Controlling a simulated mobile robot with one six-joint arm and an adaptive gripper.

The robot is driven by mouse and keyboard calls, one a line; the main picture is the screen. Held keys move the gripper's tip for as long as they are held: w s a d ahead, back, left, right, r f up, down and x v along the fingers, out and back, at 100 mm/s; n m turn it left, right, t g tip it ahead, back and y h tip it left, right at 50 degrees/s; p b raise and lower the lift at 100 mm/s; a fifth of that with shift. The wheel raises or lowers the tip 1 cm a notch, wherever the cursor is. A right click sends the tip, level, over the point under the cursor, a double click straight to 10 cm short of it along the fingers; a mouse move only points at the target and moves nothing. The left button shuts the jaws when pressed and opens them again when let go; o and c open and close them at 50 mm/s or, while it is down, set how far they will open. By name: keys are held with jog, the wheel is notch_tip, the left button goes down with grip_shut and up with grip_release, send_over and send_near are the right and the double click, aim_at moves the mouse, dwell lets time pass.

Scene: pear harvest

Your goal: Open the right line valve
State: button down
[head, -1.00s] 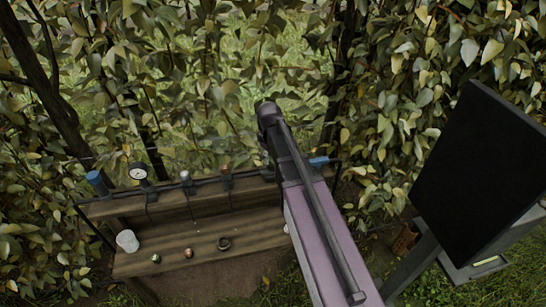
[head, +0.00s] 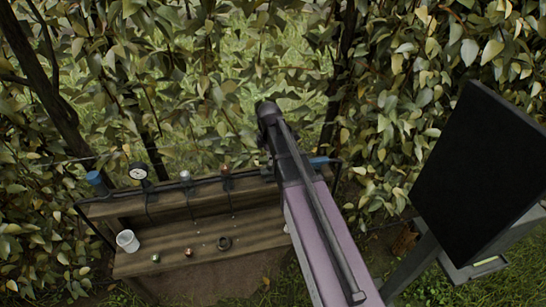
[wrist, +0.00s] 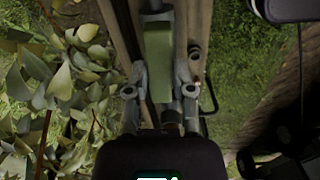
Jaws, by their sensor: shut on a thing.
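A pipe line runs along the top of a wooden stand. It carries a blue-capped end (head: 95,178), a round white gauge (head: 138,171), a grey-topped fitting (head: 185,176) and a red-topped fitting (head: 225,171). Another blue part (head: 320,161) shows just right of my arm. In the wrist view a green handle (wrist: 158,45) stands between the fingers of my gripper (wrist: 160,75), which is shut on it. In the head view my own arm hides the gripper and the handle.
Dense foliage stands close behind the stand. A large black panel (head: 480,180) stands at the right. Grass is below.

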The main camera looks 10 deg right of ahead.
jog(key=shift+s+n, duration=0.1)
jog(key=shift+n, duration=0.4)
jog(key=shift+c, duration=2.4)
grip_release()
